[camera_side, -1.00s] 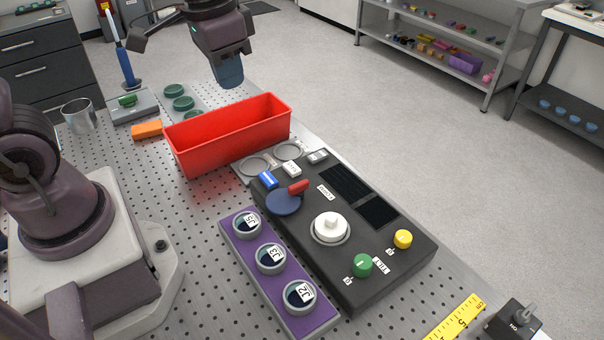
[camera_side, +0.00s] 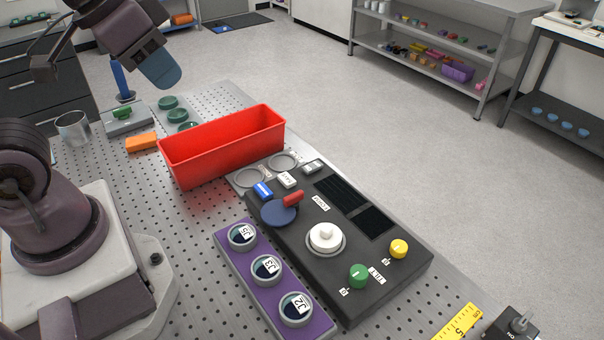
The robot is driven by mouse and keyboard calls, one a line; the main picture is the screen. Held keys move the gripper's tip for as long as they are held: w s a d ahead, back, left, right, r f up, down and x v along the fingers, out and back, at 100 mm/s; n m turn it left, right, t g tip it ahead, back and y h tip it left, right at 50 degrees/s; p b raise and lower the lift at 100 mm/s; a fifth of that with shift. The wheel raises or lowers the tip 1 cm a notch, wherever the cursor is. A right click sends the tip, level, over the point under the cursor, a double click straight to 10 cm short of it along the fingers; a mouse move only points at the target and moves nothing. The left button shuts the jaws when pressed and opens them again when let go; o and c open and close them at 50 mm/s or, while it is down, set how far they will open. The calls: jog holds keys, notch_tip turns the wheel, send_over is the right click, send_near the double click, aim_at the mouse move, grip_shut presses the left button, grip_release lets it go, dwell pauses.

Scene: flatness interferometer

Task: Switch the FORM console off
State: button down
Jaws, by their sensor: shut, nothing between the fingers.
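The black console (camera_side: 300,245) lies on the perforated table right of the middle. A small label on it is too small to read surely. A blue disc (camera_side: 277,213) with a red lever (camera_side: 294,198) sits at its left side, the lever pointing to the upper right. The console also bears a white round knob (camera_side: 325,237), a green knob (camera_side: 358,276), a yellow knob (camera_side: 398,249) and two dark grilles. My gripper (camera_side: 166,76) is shut and empty, tilted, high beyond the red bin and well away from the console.
A red open bin (camera_side: 222,150) stands behind the console's left end. A purple holder (camera_side: 247,267) with three labelled round parts lies along its front left. A small black box with a toggle (camera_side: 518,325) and a yellow ruler (camera_side: 455,325) lie at lower right. A blue post (camera_side: 122,78) stands behind.

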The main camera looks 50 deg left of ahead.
jog(key=w+d+f+n+g, duration=0.15)
jog(key=w+f+g, duration=0.3)
jog(key=w, duration=0.45)
jog(key=n+y, duration=0.4)
jog(key=n, duration=1.1)
send_over(307, 168)
jog(key=d, duration=0.3)
notch_tip(307, 168, down, 10)
jog(key=shift+w+d+f+n+g, duration=0.1)
jog(key=shift+n+g, duration=0.1)
jog(key=shift+n, duration=0.25)
jog(key=shift+d+f+n+g, duration=0.1)
jog(key=shift+n+g, duration=0.05)
jog(key=shift+n, duration=0.25)
jog(key=x, duration=0.4)
jog(key=d+x, duration=0.1)
jog(key=x, duration=0.8)
jog(key=shift+d+f, duration=0.15)
jog(key=shift+f, duration=0.45)
jog(key=shift+f, duration=0.1)
